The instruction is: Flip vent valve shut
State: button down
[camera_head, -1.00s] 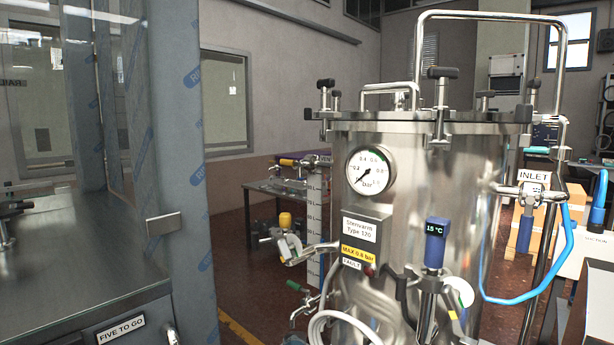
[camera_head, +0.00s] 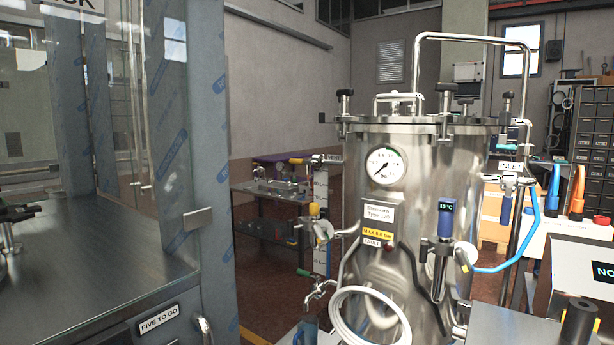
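A steel pressure vessel (camera_head: 428,195) with a clamped lid stands right of centre, carrying a round bar gauge (camera_head: 386,166). A side fitting with a yellow cap (camera_head: 314,210) sticks out at the vessel's left. Below it is a tap (camera_head: 318,289) with a green handle (camera_head: 304,273). At the right is the inlet valve (camera_head: 508,182), under an INLET label (camera_head: 509,166). My gripper is not in view.
A blue hose (camera_head: 536,235) loops down from the inlet, and a white hose (camera_head: 370,292) coils at the vessel's front. A steel worktop (camera_head: 90,270) with a film-wrapped post (camera_head: 205,150) fills the left. Brown floor shows between worktop and vessel.

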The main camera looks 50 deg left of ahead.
aim_at(293, 160)
jog(key=u, duration=0.1)
jog(key=k, duration=1.9)
jog(key=u, duration=1.1)
jog(key=i, duration=1.05)
jog(key=z, duration=0.05)
